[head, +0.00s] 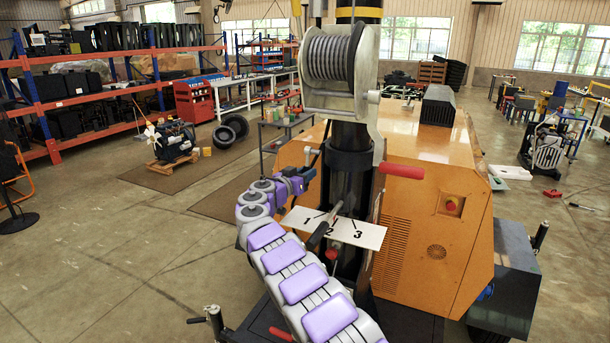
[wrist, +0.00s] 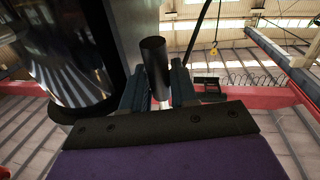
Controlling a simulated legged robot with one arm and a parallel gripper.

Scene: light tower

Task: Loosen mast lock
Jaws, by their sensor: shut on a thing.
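The light tower's dark mast (head: 350,185) stands upright in front of the orange generator body. My arm reaches up along the mast's left side in the head view, with my gripper (head: 305,173) beside the mast. In the wrist view my gripper (wrist: 156,88) is shut on a black cylindrical handle (wrist: 154,60), which stands up between the two fingers. I cannot tell for certain that this handle is the mast lock. The dark mast (wrist: 65,45) also fills the upper left of the wrist view.
A white plate marked 1, 2, 3 (head: 370,236) sits below my gripper, with a black-gripped lever (head: 319,235) in front. A red handle (head: 402,170) sticks out right of the mast. A cable winch (head: 330,58) is above. Open floor (head: 130,255) lies left.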

